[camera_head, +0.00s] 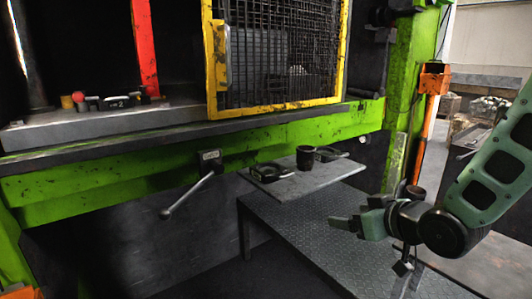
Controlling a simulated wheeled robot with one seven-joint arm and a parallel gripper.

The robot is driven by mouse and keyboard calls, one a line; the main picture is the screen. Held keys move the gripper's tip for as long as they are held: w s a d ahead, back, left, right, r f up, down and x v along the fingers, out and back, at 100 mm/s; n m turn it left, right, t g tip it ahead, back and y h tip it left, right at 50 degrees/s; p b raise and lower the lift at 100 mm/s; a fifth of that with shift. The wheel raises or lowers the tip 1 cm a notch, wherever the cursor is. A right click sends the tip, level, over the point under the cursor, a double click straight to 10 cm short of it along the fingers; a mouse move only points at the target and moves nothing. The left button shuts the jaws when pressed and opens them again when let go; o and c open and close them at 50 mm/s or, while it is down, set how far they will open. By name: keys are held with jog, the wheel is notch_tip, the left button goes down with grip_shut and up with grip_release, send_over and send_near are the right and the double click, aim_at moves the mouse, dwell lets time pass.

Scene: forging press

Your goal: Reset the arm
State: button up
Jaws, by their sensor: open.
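My gripper (357,224) is at the right of the view, at the end of my green and black arm (480,185). It points left and is in the air over the dark patterned metal platform (300,225). It is open, and I see nothing between its fingers. It is apart from the grey plate (320,179) in front of the press.
The green press (110,176) has a yellow-framed mesh guard (216,70) and a lever (190,195) sticking out in front. A dark cup (305,158) and dark metal parts (268,172) sit on the plate. An orange post (427,120) stands behind my arm.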

jog(key=s+a+r+n+g+h+p, duration=0.1)
jog(key=s+g, duration=0.4)
jog(key=s, duration=0.9)
jog(key=s+a+r+n+g+h+p, duration=0.1)
jog(key=s+a+r+g+h+p, duration=0.2)
jog(key=s, duration=1.1)
jog(key=a+g+h+p, duration=0.1)
jog(key=g, duration=0.2)
jog(key=shift+r, duration=0.2)
